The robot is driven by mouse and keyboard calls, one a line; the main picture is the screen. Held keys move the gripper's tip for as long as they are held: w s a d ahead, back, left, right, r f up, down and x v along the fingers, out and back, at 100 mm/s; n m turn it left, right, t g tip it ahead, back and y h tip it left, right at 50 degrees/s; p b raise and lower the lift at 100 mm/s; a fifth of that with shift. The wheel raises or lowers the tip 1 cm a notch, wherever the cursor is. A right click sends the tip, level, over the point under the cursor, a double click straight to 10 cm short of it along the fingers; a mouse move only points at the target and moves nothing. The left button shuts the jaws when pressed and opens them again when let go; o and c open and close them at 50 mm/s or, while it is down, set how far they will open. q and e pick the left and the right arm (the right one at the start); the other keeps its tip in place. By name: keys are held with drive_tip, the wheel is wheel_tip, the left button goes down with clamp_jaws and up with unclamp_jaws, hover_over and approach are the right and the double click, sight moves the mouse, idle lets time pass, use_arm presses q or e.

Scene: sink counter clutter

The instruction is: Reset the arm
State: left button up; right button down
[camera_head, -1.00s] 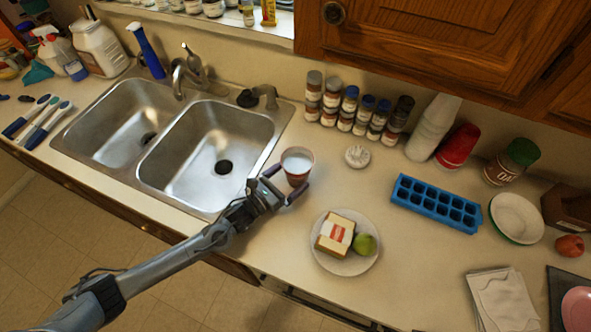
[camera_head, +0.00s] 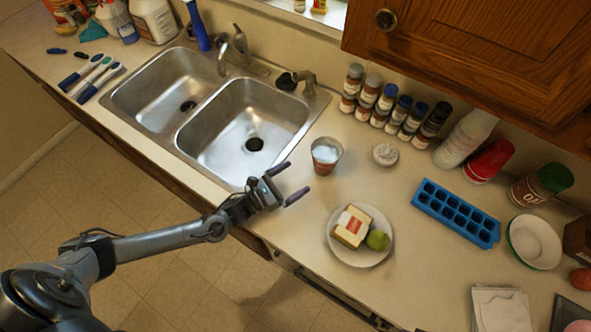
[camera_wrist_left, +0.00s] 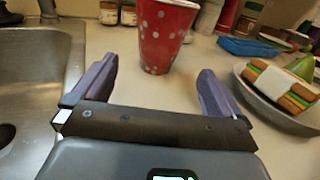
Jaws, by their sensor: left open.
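My left gripper (camera_head: 288,183) is open and empty at the counter's front edge, beside the right sink basin. In the left wrist view its two purple fingers (camera_wrist_left: 156,88) are spread apart with nothing between them. A red cup with white dots (camera_wrist_left: 163,35) stands upright just beyond the fingertips, apart from them. In the head view the cup (camera_head: 326,155) stands on the counter behind the gripper and holds something white. My right gripper is not in view.
A plate (camera_head: 345,257) with a sandwich (camera_head: 351,227) and a green fruit (camera_head: 377,240) lies right of the gripper. The double sink (camera_head: 240,130) is behind and left. A blue ice tray (camera_head: 455,213) and several spice jars stand farther off. Floor is open in front.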

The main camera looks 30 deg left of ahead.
use_arm(q)
drive_tip(key=shift+s+d+r+n+y+p, duration=0.15)
drive_tip(key=shift+d+n+y+p, duration=0.1)
drive_tip(key=shift+n, duration=0.3)
drive_tip(key=shift+w+d+r+n+y+p, duration=0.15)
drive_tip(key=shift+d+n, duration=0.1)
drive_tip(key=shift+n, duration=0.3)
drive_tip(key=d+n+y, duration=0.1)
drive_tip(key=n, duration=0.2)
drive_tip(key=s+d+r+n+g+p, duration=0.1)
drive_tip(key=n, duration=0.2)
drive_tip(key=d+r+n+g+y+p, duration=0.1)
drive_tip(key=n, duration=0.1)
drive_tip(key=shift+s+r+n+y, duration=0.1)
drive_tip(key=shift+s+n+y, duration=0.2)
drive_tip(key=shift+s+n, duration=0.1)
drive_tip(key=s+a+r+n+g+y+p, duration=0.1)
drive_tip(key=s+r+n+g+p, duration=0.3)
drive_tip(key=s+n, duration=0.6)
drive_tip(key=s+a+r+n+g+y+p, duration=0.2)
drive_tip(key=s+r+n+g, duration=0.4)
drive_tip(key=n, duration=1.2)
drive_tip(key=s+r+y+p, duration=0.1)
drive_tip(key=s+r, duration=0.1)
drive_tip(key=s, duration=0.2)
drive_tip(key=shift+s+g+p, duration=0.15)
drive_tip(key=shift+g+p, duration=0.25)
